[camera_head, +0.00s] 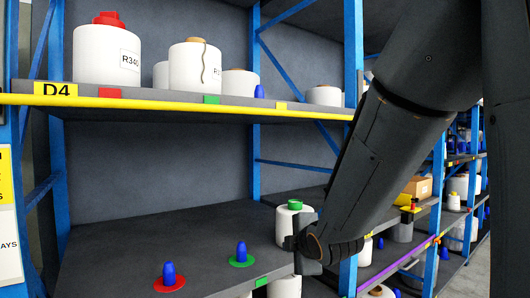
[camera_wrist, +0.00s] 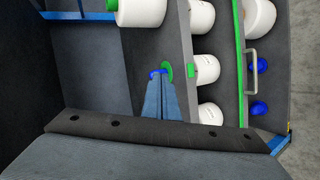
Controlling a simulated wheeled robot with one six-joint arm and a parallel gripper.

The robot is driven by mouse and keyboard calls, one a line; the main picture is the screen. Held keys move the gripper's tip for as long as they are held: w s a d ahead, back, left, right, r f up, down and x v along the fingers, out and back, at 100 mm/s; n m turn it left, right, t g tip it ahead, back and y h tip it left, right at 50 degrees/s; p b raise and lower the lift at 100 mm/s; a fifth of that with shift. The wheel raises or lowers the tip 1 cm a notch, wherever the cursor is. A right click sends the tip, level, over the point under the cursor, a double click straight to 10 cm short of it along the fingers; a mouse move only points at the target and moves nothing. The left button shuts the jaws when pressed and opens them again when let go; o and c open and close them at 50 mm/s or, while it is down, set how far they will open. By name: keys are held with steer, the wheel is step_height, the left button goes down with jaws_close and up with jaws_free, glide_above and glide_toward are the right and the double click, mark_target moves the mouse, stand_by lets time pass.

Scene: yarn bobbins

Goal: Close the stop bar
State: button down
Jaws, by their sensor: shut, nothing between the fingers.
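A beige U-shaped bar (camera_wrist: 253,72), which may be the stop bar, shows in the wrist view against the green edge (camera_wrist: 240,50) of a lower shelf. Whether it is open or closed I cannot tell. It is not visible in the head view. My gripper (camera_wrist: 158,80) is shut and empty, its fingertips left of the bar and apart from it. They overlap in the picture with a blue peg on a green disc (camera_wrist: 168,70); contact is unclear. In the head view my gripper (camera_head: 300,250) is at the shelf front, partly covering a green-capped white bobbin (camera_head: 294,222).
A blue peg on a green disc (camera_head: 241,257) and another on a red disc (camera_head: 168,275) stand on the middle shelf. White bobbins (camera_head: 107,55) stand on the upper shelf with yellow edge (camera_head: 190,99). A blue upright (camera_head: 352,60) is beside my arm. White bobbins (camera_wrist: 203,65) fill the lower shelf.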

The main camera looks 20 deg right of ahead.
mark_target(256, 112)
step_height(256, 112, up, 24)
steer(key=a+n+t+y+b, duration=0.25)
steer(key=n+t+y, duration=0.6)
steer(key=n, duration=1.45)
steer(key=w+a+r+p, duration=0.2)
steer(key=w+r+p, duration=0.5)
steer(key=r, duration=0.1)
steer(key=shift+w+n+t+h, duration=0.25)
steer(key=shift+n+t+h, duration=0.05)
steer(key=shift+t+h, duration=0.05)
steer(key=shift+d+r, duration=0.1)
